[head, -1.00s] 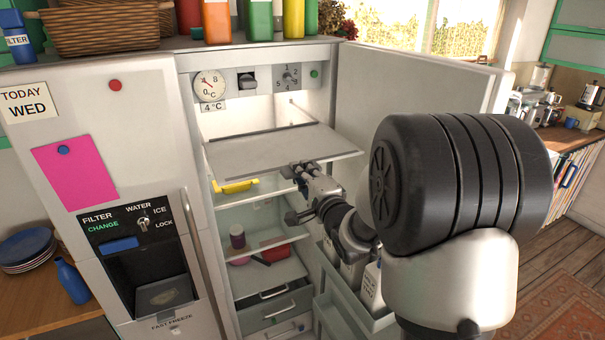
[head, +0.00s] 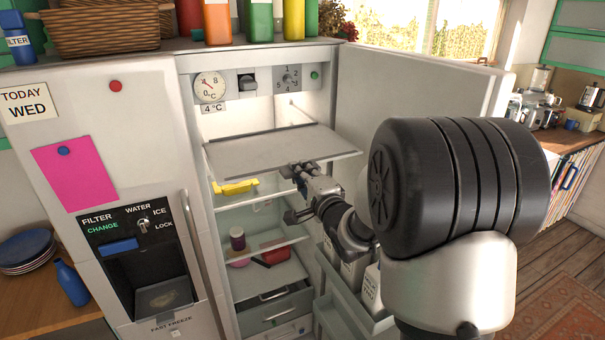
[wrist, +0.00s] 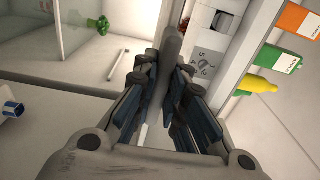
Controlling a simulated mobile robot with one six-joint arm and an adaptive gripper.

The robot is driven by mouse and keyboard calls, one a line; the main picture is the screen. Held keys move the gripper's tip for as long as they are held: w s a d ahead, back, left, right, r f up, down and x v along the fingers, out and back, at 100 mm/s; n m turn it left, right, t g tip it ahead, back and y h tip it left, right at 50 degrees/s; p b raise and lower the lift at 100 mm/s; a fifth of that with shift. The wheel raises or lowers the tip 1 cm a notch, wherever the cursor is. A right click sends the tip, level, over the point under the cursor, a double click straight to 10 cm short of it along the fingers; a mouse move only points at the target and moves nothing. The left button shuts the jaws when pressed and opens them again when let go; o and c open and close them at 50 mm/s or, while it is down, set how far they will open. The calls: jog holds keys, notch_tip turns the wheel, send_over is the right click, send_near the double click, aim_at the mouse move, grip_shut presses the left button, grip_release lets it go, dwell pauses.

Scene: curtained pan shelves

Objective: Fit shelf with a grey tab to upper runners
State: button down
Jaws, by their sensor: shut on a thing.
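In the wrist view the blue-padded fingers (wrist: 158,115) close around the shelf (wrist: 172,52), which shows edge-on as a dark grey bar. I cannot make out the grey tab. The upper runners are not clear; the shelf hides much of the side walls.
Below are a lower shelf with a yellow item (head: 236,187), jars and drawers (head: 276,307). The open fridge door (head: 415,85) stands right, with door bins (head: 345,318) low near my arm. Dials (head: 210,86) sit above the shelf. Bottles (head: 259,20) stand on top.

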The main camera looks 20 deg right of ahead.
jog(key=shift+w, duration=0.4)
jog(key=shift+r, duration=0.1)
jog(key=shift+s, duration=0.15)
jog(key=shift+s+b, duration=0.3)
jog(key=shift+s, duration=1.05)
jog(key=shift+w, duration=0.5)
jog(key=shift+b, duration=0.6)
dwell(0.6)
